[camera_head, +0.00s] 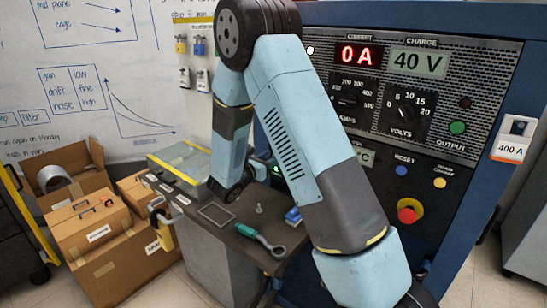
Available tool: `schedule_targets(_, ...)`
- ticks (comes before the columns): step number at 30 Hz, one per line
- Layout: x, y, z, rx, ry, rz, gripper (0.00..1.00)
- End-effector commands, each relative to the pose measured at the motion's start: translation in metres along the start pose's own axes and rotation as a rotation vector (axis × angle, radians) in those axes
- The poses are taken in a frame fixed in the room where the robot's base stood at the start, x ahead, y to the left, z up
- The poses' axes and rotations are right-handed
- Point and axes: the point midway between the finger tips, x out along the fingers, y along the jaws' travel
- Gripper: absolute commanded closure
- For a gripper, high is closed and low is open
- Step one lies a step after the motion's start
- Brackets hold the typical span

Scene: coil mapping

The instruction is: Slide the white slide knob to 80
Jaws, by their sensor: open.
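The white slide knob and its scale do not show; my arm covers the middle of the blue power cabinet's panel (450,75). My arm rises from the lower right, bends at the top and comes down over the grey bench. My gripper (262,171) is at the end of that far link, small and partly hidden, close to the left part of the cabinet front. It is open, and nothing shows held in it. Its contact with the panel cannot be told.
The panel shows a red 0 A display (357,55), a 40 V display (419,63), two black dials and a red stop button (408,211). A green-handled tool (259,240) and a small frame (216,215) lie on the bench. Cardboard boxes (95,225) stand left.

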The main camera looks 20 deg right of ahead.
Motion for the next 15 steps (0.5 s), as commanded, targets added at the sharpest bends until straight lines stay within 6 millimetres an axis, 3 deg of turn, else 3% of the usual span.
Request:
schedule_targets(6,0.016,0.0,0.0,-0.001,0.001,0.0,0.57)
schedule_targets(15,0.018,0.0,0.0,-0.001,0.001,0.001,0.57)
